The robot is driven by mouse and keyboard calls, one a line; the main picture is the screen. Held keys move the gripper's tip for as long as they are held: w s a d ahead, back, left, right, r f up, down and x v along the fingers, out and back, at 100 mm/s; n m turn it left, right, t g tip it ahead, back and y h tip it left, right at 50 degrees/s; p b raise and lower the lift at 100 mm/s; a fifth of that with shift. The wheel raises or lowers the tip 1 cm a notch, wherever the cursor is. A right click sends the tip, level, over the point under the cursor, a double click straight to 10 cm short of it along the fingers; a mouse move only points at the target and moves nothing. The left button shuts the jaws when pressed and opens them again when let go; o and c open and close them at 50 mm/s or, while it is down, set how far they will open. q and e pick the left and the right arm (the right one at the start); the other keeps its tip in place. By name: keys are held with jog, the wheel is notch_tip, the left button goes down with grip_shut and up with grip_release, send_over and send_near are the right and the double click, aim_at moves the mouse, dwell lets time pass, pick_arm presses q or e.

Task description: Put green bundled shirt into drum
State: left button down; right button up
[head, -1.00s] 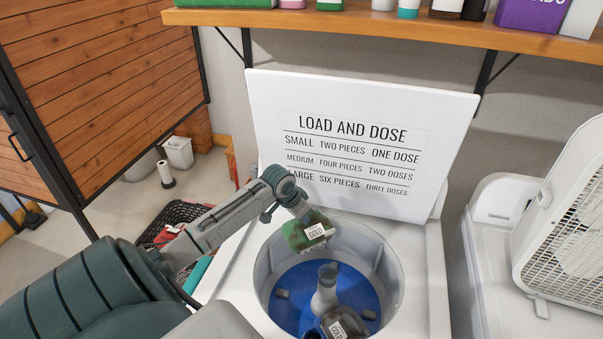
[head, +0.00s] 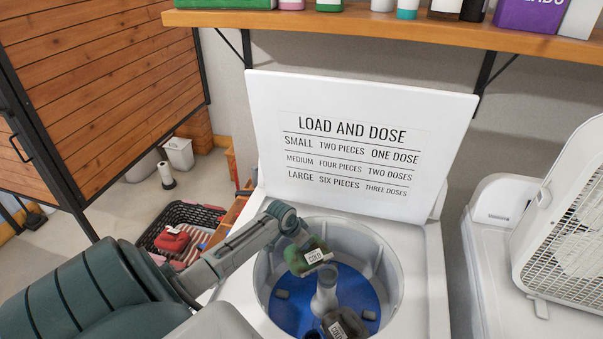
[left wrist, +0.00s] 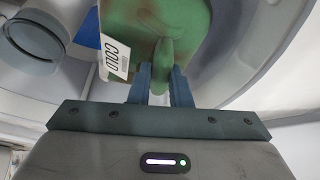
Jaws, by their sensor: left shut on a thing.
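The green bundled shirt (head: 305,258), with a white tag reading COLD, hangs from my left gripper (head: 303,240) inside the mouth of the drum (head: 385,262). In the left wrist view the two fingers (left wrist: 160,85) are shut on a fold of the green shirt (left wrist: 150,30). The drum is an open top-loading tub with a blue bottom and a pale central post (head: 325,292). A dark bundled garment (head: 345,325) with a white tag lies in the drum at the near side. My right gripper is not in view.
The raised white lid (head: 360,110) with a load and dose chart stands behind the drum. A dark basket (head: 205,217) holding a red bundle (head: 172,239) sits on the floor at left. A white fan (head: 570,220) stands at right. A wooden shelf (head: 400,30) runs above.

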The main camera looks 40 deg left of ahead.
pick_arm(q)
notch_tip(320, 180, down, 11)
jog(key=b, duration=0.7)
jog(key=c, duration=1.3)
grip_release()
jog(key=shift+o, duration=0.2)
